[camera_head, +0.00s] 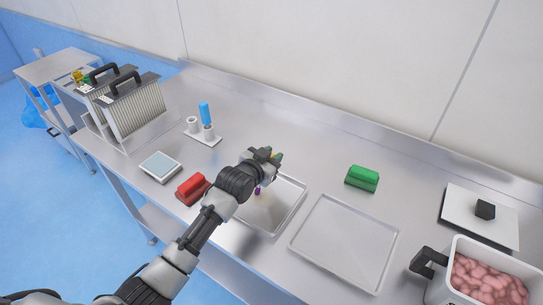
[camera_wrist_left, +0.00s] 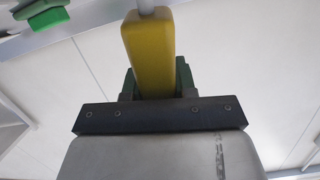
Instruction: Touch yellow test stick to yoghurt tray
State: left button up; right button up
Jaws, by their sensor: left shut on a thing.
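My left gripper (camera_head: 266,156) is shut on the yellow test stick. In the left wrist view the stick's yellow handle (camera_wrist_left: 148,45) sits between the dark fingers (camera_wrist_left: 155,84), with a pale shaft at its far end. In the head view the stick is mostly hidden by my gripper. A small purple piece (camera_head: 257,190) shows below the wrist; I cannot tell if it touches anything. Beneath the gripper lies a shallow metal tray (camera_head: 293,209), partly covered by my arm. A second, empty metal tray (camera_head: 345,242) lies to its right. No label shows which is the yoghurt tray.
A red block (camera_head: 192,188) and a small scale (camera_head: 160,166) lie left of my arm. A white holder with a blue-handled stick (camera_head: 205,113) stands behind. A green block (camera_head: 362,178), a white board (camera_head: 480,217) and a tub of pink pieces (camera_head: 488,280) are right.

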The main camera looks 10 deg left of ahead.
pick_arm(q)
notch_tip(320, 180, up, 7)
jog(key=p, duration=0.7)
dwell(0.3)
jog(key=shift+s+f, duration=0.1)
jog(key=shift+f, duration=0.05)
